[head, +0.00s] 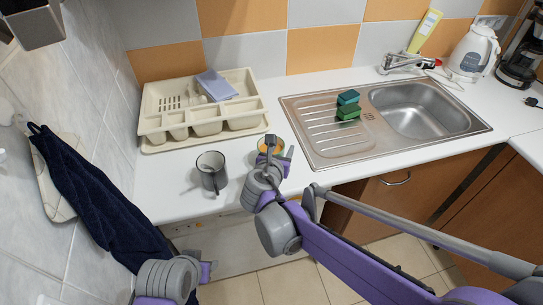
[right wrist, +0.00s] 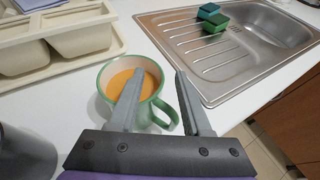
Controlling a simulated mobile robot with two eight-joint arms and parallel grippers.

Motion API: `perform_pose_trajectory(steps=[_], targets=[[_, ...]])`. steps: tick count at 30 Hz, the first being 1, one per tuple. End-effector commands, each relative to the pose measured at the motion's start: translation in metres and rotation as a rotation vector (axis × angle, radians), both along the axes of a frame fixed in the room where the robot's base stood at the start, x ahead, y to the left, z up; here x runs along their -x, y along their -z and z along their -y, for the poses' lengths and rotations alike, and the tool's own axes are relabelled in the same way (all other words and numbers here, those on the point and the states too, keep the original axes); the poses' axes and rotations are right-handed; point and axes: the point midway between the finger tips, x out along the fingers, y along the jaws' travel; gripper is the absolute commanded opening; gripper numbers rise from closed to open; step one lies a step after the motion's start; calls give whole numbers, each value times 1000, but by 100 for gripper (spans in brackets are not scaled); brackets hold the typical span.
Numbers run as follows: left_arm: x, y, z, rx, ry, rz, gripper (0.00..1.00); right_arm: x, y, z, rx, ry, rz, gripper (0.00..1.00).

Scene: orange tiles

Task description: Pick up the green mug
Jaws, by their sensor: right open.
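The green mug (right wrist: 103,78) stands upright on the white counter and holds an orange-brown liquid. Its handle (right wrist: 172,118) points toward the lower right in the right wrist view. In the head view, only part of the mug (head: 262,145) shows behind my right gripper (head: 281,149). My right gripper is open, with its fingers (right wrist: 158,73) around the handle side of the mug. The left finger overlaps the mug in the picture; contact cannot be told. My left gripper (head: 207,271) is low at the bottom left, and its jaws cannot be made out.
A dark grey mug (head: 212,172) stands left of the green mug. A beige cutlery tray (head: 155,105) lies behind, and a steel sink (head: 330,150) with green sponges (head: 348,112) is to the right. A dark blue towel (head: 95,190) hangs at the left wall.

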Motion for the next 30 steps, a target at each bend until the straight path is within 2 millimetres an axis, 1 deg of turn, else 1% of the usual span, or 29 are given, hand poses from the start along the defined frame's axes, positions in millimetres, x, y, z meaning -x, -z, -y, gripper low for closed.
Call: perform_pose_trajectory(steps=[4,5,6,11,12,13,30], targets=[[0,0,0,0,0,0,46,0,0,0,0,0,0,49],[0,0,0,0,0,0,46,0,0,0,0,0,0,47],[0,0,0,0,0,0,46,0,0,0,0,0,0,40],[0,0,0,0,0,0,46,1,0,0,-1,-1,0,11],[0,0,0,0,0,0,46,1,0,0,-1,-1,0,4],[0,0,0,0,0,0,46,1,0,0,-1,-1,0,0],[0,0,0,0,0,0,46,1,0,0,-1,-1,0,0]])
